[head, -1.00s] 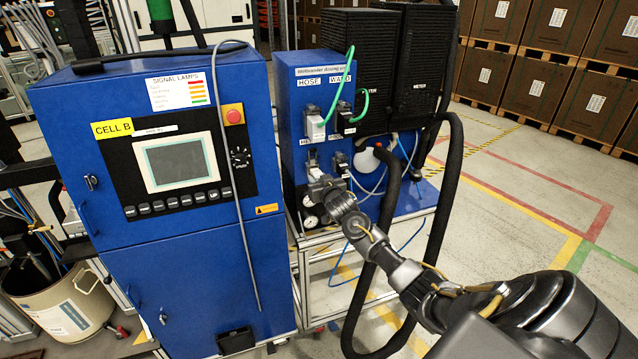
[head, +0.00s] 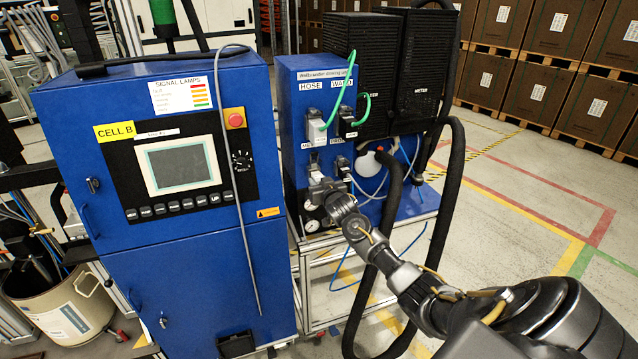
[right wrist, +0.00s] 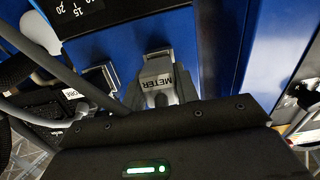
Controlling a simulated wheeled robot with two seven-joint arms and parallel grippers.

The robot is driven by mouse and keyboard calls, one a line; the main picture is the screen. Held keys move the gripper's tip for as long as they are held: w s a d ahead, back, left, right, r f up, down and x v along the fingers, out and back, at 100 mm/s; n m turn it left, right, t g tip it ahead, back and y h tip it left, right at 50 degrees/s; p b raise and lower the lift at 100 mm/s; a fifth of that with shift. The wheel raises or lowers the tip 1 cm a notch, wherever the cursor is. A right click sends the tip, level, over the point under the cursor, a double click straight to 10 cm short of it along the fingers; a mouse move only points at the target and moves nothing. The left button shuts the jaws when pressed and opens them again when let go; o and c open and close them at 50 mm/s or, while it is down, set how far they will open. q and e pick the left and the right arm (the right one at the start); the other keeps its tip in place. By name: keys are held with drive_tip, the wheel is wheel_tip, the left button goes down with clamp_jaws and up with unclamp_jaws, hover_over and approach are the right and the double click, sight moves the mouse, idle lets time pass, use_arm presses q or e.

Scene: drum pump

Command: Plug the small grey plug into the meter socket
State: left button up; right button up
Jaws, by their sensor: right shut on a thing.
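The small grey plug (right wrist: 157,75), with a METER label on its top, shows in the middle of the right wrist view. My right gripper (head: 318,186) is shut on it, just in front of the blue dosing cabinet. The meter socket (head: 313,159) is at the lower left of the cabinet's front, partly covered by my gripper in the head view. In the right wrist view the plug's far end meets the dark socket part (right wrist: 158,52). I cannot tell how deep it sits. My left gripper is not in view.
A second dark connector (head: 342,164) sits right of the meter socket. Gauges (head: 311,226) are below. The tall blue cell cabinet (head: 190,270) stands close on the left; a thick black hose (head: 452,190) loops on the right.

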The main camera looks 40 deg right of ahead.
drive_tip(key=shift+w+d+b, duration=0.25)
drive_tip(key=shift+w+b, duration=0.2)
drive_tip(key=shift+w, duration=0.25)
idle(0.7)
drive_tip(key=shift+r, duration=0.15)
drive_tip(key=o, duration=1.2)
drive_tip(key=shift+w, duration=0.15)
drive_tip(key=p+v, duration=0.2)
drive_tip(key=shift+s+r+p, duration=0.1)
drive_tip(key=shift+s+p, duration=0.15)
drive_tip(key=shift+p, duration=0.15)
drive_tip(key=p+v, duration=0.2)
drive_tip(key=v, duration=0.4)
drive_tip(key=shift+s+a, duration=0.2)
drive_tip(key=shift+s, duration=0.05)
